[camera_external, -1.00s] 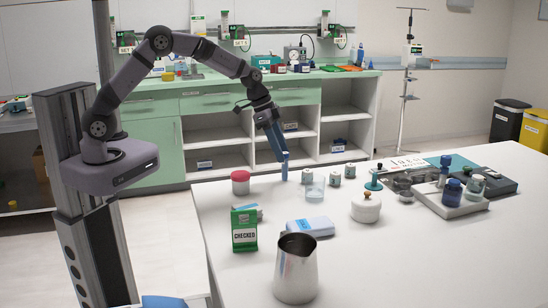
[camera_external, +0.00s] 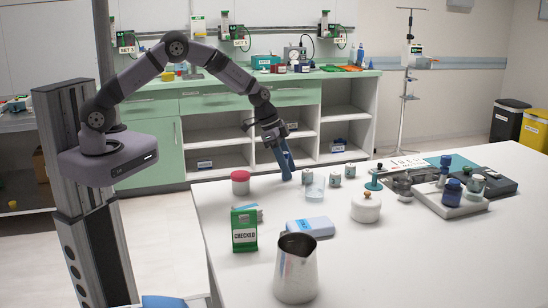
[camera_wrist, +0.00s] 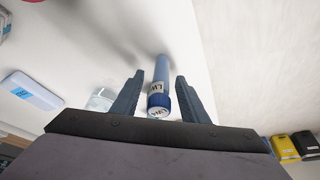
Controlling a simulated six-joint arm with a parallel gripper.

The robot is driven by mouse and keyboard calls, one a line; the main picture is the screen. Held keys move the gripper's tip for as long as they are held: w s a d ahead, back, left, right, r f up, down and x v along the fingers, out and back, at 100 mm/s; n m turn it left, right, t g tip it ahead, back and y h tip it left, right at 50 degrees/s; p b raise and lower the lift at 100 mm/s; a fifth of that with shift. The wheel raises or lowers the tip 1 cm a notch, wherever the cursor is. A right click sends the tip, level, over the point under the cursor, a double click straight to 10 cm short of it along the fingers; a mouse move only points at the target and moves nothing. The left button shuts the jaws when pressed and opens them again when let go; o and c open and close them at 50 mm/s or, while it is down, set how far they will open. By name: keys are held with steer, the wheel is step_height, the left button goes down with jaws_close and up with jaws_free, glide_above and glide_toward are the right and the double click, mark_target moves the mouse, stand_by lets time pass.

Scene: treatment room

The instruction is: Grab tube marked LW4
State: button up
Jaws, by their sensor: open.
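A blue tube (camera_wrist: 162,72) with a darker blue cap shows in the wrist view, between the two fingers of my gripper (camera_wrist: 158,98). The fingers are open, with a gap on each side of the tube. In the external view my gripper (camera_external: 286,165) is tilted down at the far edge of the white table, where the tube is largely hidden by the fingers or merges with them.
A red-lidded jar (camera_external: 240,182) stands left of my gripper. Small white jars (camera_external: 308,175) and a clear beaker (camera_external: 314,190) stand close on its right. A white pot (camera_external: 366,207), a green CHECKED box (camera_external: 244,229) and a metal jug (camera_external: 296,270) stand nearer.

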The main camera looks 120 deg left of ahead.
steer(key=shift+w+f, duration=0.15)
steer(key=shift+f, duration=0.35)
steer(key=shift+c, duration=0.5)
jaws_close()
steer(key=shift+r, duration=0.15)
step_height(320, 180, up, 10)
steer(key=b, duration=0.2)
